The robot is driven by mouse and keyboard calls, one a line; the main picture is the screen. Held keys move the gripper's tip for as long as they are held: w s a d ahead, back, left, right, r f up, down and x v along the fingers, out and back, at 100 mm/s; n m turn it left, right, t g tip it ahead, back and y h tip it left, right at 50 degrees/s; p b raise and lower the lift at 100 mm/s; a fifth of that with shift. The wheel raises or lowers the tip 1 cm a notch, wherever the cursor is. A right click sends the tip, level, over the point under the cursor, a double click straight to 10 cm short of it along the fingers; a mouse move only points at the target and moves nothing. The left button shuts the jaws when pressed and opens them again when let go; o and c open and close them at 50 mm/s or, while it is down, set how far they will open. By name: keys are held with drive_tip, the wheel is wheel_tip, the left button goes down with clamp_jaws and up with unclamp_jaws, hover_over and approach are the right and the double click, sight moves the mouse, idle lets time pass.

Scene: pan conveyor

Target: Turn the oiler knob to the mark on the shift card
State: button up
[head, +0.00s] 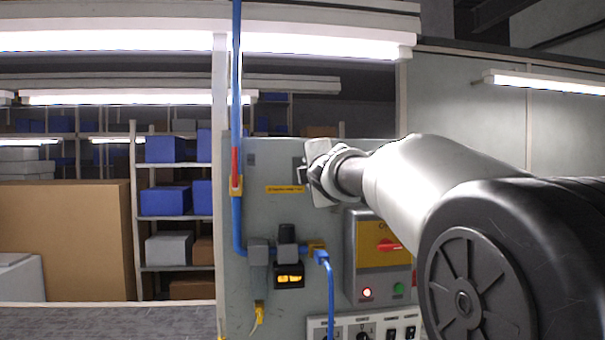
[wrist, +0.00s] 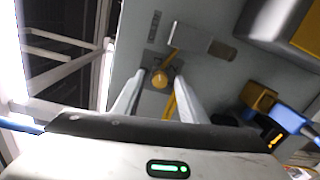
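The oiler knob, a round yellow knob (wrist: 160,78), shows in the wrist view on a grey plate on the panel. A thin yellow strip runs up and right beside it. My gripper (wrist: 160,74) has its two pale fingers apart, one on each side of the knob, with a small gap visible on both sides. I cannot tell how deep the fingertips reach. In the head view my gripper (head: 317,174) is at the panel's upper part and hides the knob. I cannot make out a shift card or its mark in either view.
The grey panel (head: 262,220) carries a yellow label (head: 285,189), an amber display (head: 289,277), and a control box (head: 365,275) with a red switch. A blue pipe (head: 238,120) runs down its left side, and a blue cable (head: 329,285) hangs lower down. Shelves with blue bins (head: 165,200) stand behind.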

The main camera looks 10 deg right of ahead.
drive_tip(key=shift+s, duration=0.1)
drive_tip(key=s, duration=1.7)
drive_tip(key=shift+a+r, duration=0.15)
drive_tip(key=shift+r, duration=0.25)
drive_tip(key=shift+s, duration=0.1)
drive_tip(key=s+d+f+m+g+h+p, duration=0.1)
drive_tip(key=s+d+f+m+g, duration=0.15)
drive_tip(key=s+f+m, duration=0.4)
drive_tip(key=s+d+f+m+g+p, duration=0.1)
drive_tip(key=s+f+m+g, duration=0.25)
drive_tip(key=f, duration=0.55)
drive_tip(key=s+a+f+m+g, duration=0.1)
drive_tip(key=s+f+m+g, duration=0.2)
drive_tip(key=s+f, duration=0.4)
drive_tip(key=s+a+f+m+g+y+p, duration=0.1)
drive_tip(key=s+a+f+m+g, duration=0.1)
drive_tip(key=s+f+m, duration=0.4)
wheel_tip(320, 180, down, 2)
drive_tip(key=shift+s+a+f+m+g, duration=0.2)
drive_tip(key=shift+s+m+g, duration=0.15)
drive_tip(key=shift+s, duration=0.7)
